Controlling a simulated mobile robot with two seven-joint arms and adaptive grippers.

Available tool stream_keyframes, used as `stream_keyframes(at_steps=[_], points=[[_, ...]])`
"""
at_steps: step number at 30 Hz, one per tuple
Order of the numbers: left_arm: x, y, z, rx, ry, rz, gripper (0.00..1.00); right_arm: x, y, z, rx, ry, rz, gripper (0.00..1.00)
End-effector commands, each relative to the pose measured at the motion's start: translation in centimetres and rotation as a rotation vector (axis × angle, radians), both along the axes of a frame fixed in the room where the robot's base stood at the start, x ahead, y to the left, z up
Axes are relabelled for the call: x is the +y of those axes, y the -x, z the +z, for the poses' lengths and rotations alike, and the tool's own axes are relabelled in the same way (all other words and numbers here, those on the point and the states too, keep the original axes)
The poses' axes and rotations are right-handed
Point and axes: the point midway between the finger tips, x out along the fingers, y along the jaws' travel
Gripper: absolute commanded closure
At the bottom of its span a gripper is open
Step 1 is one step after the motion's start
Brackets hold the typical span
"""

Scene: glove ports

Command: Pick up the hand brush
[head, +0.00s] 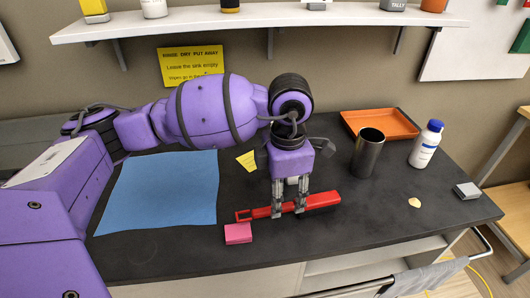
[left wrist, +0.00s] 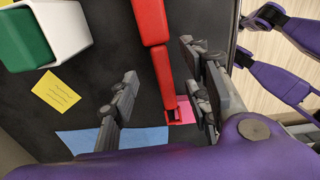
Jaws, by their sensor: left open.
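The hand brush (head: 322,200) is red and lies on the dark worktop near its front edge, with its narrower looped end (head: 243,215) to the left. It also shows in the left wrist view (left wrist: 154,25), running down between the fingers. My left gripper (head: 288,210) points down over the brush with its fingers apart. In the left wrist view one finger is on each side of the red bar (left wrist: 163,75), with a visible gap on the left side. I cannot tell whether the right finger touches it. My right gripper does not show.
A pink block (head: 238,233) sits by the brush's left end. A blue sheet (head: 160,190) and yellow note (head: 246,160) lie behind. A shelf (head: 260,17) hangs above.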

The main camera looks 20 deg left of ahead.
Motion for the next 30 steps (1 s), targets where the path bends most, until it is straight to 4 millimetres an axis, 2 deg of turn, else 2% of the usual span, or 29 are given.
stream_keyframes(at_steps=[7, 16, 26, 30], points=[[-0.4, -0.1, -3.4, -0.001, -0.001, 0.0, 0.56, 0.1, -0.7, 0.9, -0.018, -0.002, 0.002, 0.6], [-0.5, -0.1, -4.0, -0.003, 0.0, -0.001, 0.56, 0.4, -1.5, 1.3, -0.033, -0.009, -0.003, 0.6], [-0.5, -0.1, -3.9, -0.004, 0.0, -0.001, 0.98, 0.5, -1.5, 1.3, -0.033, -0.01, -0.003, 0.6], [-0.5, -0.2, -3.9, -0.004, 0.0, -0.001, 1.0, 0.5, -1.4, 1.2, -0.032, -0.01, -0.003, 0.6]])
